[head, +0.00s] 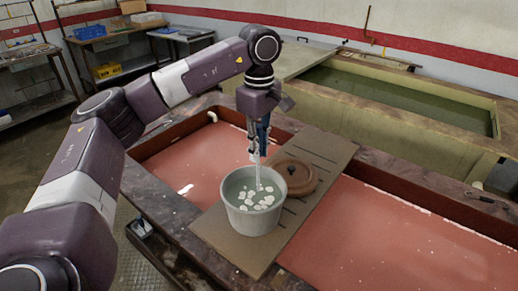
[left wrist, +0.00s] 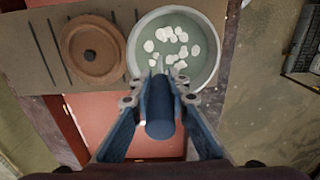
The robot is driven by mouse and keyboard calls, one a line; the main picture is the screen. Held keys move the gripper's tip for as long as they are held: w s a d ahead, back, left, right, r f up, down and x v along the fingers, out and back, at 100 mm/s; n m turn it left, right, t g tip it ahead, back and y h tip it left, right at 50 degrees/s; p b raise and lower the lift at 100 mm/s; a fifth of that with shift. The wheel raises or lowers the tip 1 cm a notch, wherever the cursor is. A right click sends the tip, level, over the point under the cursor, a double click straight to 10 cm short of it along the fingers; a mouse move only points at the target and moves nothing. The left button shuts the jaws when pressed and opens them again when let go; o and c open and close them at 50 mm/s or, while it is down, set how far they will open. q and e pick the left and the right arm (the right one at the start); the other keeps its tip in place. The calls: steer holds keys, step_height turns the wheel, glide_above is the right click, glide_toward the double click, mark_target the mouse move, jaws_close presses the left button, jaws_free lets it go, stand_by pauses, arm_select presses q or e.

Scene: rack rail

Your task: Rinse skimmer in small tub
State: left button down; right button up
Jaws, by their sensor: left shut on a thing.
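The small tub (head: 250,221) is a grey-white round container of greenish water with several white pieces in it. It stands on a brown board (head: 229,250). In the left wrist view the tub (left wrist: 134,45) is at the top centre. My left gripper (head: 257,155) is above the tub, pointing down; its fingers also show in the left wrist view (left wrist: 156,98). It is shut on a blue handle (left wrist: 160,112), which I take to be the skimmer's. A thin pale shaft runs down from it into the tub. The skimmer's lower end cannot be made out. My right gripper is not in view.
A round brown lid (head: 296,178) with a knob lies on the board, close beside the tub. The board spans a large basin of reddish liquid (head: 400,235). A second basin of dark green liquid (head: 400,100) is behind. Shelves stand at the back left.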

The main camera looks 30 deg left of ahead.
mark_target(258, 127)
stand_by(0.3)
arm_select(q)
steer(key=shift+r+p, duration=3.3)
steer(key=shift+r, duration=1)
steer(key=shift+s+f, duration=0.1)
steer(key=shift+s+f+b, duration=0.1)
steer(key=shift+s+b, duration=0.25)
steer(key=shift+b, duration=0.05)
steer(key=s+a+b, duration=0.2)
steer(key=s+b, duration=0.1)
steer(key=s, duration=2.3)
